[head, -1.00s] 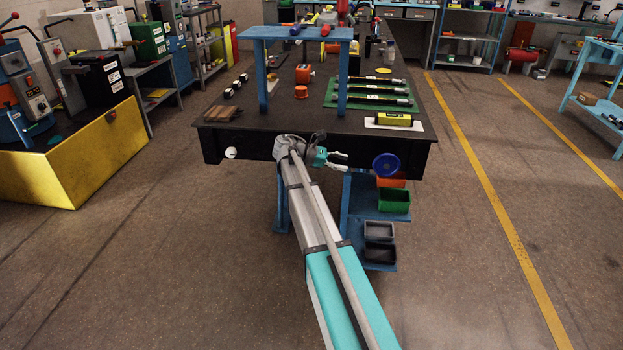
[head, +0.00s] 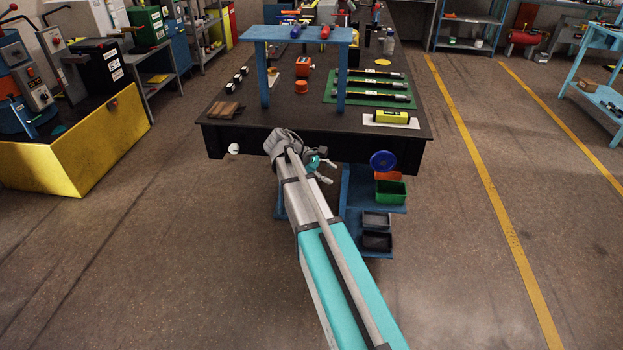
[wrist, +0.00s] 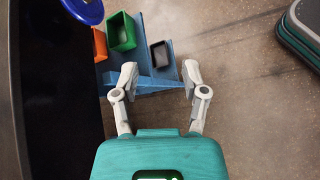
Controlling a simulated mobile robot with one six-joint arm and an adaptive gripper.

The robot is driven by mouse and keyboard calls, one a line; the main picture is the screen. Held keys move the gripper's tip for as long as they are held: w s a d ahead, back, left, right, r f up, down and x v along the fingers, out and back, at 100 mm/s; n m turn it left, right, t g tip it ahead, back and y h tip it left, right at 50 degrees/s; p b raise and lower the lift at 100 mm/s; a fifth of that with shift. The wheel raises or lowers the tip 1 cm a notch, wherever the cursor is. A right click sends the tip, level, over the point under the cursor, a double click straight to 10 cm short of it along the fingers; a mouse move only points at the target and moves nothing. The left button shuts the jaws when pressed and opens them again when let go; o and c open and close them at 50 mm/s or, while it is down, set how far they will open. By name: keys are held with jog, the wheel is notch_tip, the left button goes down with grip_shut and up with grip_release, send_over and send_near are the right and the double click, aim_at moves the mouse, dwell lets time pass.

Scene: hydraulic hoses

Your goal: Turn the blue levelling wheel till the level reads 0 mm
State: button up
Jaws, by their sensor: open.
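The blue levelling wheel (head: 382,161) is on the front side of the dark bench, near its right end. It also shows cut off at the top left of the wrist view (wrist: 85,10). A yellow level (head: 392,117) lies on a white plate on the bench top above the wheel; its reading is too small to make out. My gripper (head: 328,171) is in front of the bench, to the left of the wheel and apart from it. In the wrist view my gripper (wrist: 160,78) has its fingers spread with nothing between them.
A blue stepped shelf (head: 358,205) stands below the wheel. It bears an orange bin (head: 388,176), a green bin (head: 391,191) and dark grey bins (head: 377,240). The dark bench (head: 230,140) is close to my arm. The floor to the right is clear.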

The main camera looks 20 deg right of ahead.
jog(key=s+a+r+m+t+y+p, duration=0.2)
jog(key=s+a+m+y+p, duration=0.1)
jog(key=a, duration=0.5)
jog(key=s+y+p, duration=0.1)
jog(key=s+p, duration=0.1)
jog(key=p, duration=0.1)
jog(key=shift+s+a+r+p, duration=0.3)
jog(key=shift+s+r+p, duration=0.05)
jog(key=shift+s+p, duration=0.05)
jog(key=s+a+f+m+t+y, duration=0.1)
jog(key=s+a+f+m+y, duration=0.1)
jog(key=s+a+m+y, duration=0.3)
jog(key=s+a, duration=0.3)
jog(key=a, duration=0.4)
jog(key=shift+s+a+f+t+y, duration=0.25)
jog(key=shift+s+t+y, duration=0.05)
jog(key=shift+t+y, duration=0.1)
